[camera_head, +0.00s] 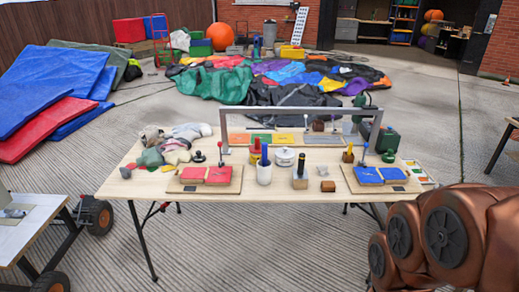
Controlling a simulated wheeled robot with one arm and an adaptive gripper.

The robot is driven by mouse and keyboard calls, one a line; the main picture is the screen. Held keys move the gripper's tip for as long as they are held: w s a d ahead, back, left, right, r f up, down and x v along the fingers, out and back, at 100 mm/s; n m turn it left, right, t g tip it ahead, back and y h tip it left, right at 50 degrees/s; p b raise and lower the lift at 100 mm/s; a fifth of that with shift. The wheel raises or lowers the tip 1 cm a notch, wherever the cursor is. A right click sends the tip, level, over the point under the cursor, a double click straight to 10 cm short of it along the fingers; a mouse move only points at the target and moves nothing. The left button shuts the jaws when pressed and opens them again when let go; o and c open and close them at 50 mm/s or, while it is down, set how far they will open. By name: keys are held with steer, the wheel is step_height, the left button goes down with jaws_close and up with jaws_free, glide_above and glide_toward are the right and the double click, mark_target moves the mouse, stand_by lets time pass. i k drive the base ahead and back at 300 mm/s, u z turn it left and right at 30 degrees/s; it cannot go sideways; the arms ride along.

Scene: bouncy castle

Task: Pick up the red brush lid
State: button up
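I cannot tell for certain which thing is the red brush lid. A copper-coloured part of my arm with black round caps fills the lower right corner. My gripper is not in view.
A grey frame (300,110) spans the table's back. A board with blue panels (380,175) lies at the right, and a heap of cloth (178,143) at the left. Smaller items stand between. A cart (30,230) stands at lower left. Paved floor before the table is clear.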

mark_target(256, 148)
steer(key=u, duration=0.15)
steer(key=k, duration=0.3)
steer(key=z, duration=0.6)
steer(key=i, duration=1.35)
steer(key=u, duration=1.3)
steer(key=i, duration=0.9)
steer(key=u, duration=1)
